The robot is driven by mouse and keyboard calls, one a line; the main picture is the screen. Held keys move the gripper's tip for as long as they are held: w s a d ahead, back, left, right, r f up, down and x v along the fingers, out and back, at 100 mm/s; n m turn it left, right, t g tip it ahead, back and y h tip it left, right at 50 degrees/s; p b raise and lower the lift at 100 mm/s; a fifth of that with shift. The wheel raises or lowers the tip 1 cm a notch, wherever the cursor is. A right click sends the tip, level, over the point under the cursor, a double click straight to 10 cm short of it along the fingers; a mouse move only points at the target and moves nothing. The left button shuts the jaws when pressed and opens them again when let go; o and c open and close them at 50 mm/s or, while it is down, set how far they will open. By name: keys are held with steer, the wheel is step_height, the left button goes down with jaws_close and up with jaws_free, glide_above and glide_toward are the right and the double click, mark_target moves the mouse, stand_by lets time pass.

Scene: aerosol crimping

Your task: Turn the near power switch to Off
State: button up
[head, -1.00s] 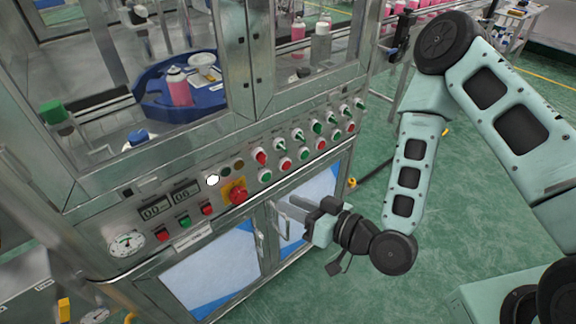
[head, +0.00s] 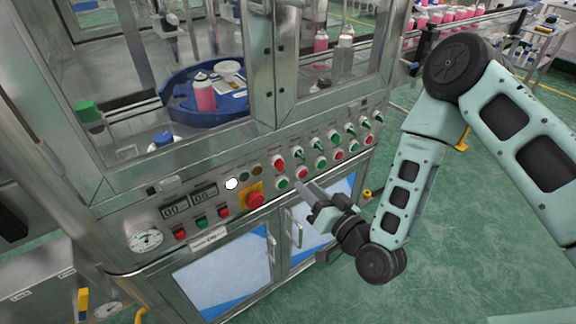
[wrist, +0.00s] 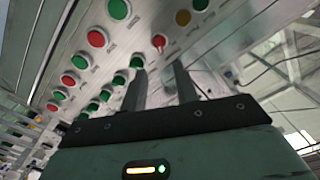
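A red rotary switch (head: 279,164) sits at the left end of the upper row of controls on the machine's sloping panel, right of the indicator lamps. It looks like the near power switch; its label cannot be read. It also shows in the wrist view (wrist: 158,42), with a small pointer, beyond my fingertips. My gripper (head: 303,190) is in front of the panel, below and right of this switch. In the wrist view my gripper (wrist: 160,70) has its two fingers apart with nothing between them. The fingers appear short of the switch.
A green button (head: 282,184) lies just below the switch. A red emergency knob on a yellow plate (head: 255,200) and a lit white lamp (head: 232,183) are to the left. Several green selectors and buttons continue right. Cabinet door handles (head: 298,235) stick out below.

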mark_target(284, 165)
steer(key=p+x, duration=0.1)
steer(key=x, duration=0.8)
jaws_close()
